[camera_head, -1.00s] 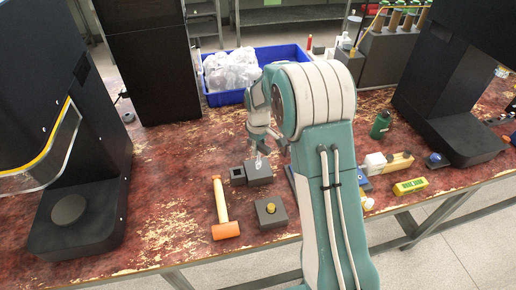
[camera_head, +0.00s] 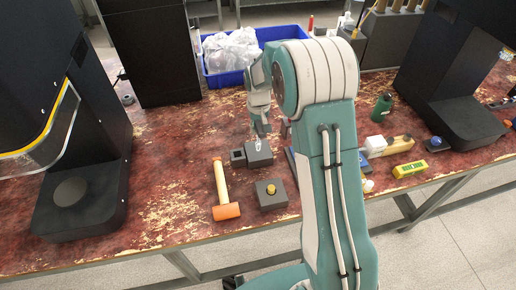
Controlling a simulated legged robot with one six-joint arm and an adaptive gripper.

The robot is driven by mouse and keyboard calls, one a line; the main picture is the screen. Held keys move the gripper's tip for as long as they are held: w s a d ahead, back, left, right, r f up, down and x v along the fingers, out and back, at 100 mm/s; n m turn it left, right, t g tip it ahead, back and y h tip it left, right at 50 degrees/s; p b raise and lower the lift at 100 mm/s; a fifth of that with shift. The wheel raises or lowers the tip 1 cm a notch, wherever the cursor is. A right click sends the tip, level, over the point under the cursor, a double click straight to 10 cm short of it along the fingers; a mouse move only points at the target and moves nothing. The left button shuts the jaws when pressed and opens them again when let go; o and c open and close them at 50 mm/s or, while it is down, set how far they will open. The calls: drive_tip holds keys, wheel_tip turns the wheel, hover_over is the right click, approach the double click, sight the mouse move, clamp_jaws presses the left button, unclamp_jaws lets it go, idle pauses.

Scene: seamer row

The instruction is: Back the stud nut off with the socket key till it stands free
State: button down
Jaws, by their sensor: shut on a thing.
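My gripper (camera_head: 260,132) points down over a dark grey block (camera_head: 262,157) near the middle of the red, worn bench. It is shut on a small, pale, shiny piece, which looks like the socket key (camera_head: 258,146). The lower end of this piece is at the top of the block; I cannot tell how deep it sits or whether it is around a nut. The stud nut itself cannot be made out there. My arm covers part of the bench to the right.
An orange mallet (camera_head: 226,211) lies left of a second dark block with a yellow knob (camera_head: 271,189). A blue bin (camera_head: 226,79) with clear bags stands behind. Tall black machines flank the bench. A yellow box (camera_head: 410,169) and a green bottle (camera_head: 382,107) are at right.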

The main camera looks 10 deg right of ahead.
drive_tip(key=m, duration=0.4)
drive_tip(key=shift+r, duration=0.15)
drive_tip(key=m, duration=0.4)
drive_tip(key=shift+m, duration=0.3)
drive_tip(key=shift+f, duration=0.65)
idle(1.3)
drive_tip(key=n, duration=0.3)
drive_tip(key=shift+n, duration=0.3)
drive_tip(key=n, duration=0.4)
drive_tip(key=shift+s+f, duration=0.1)
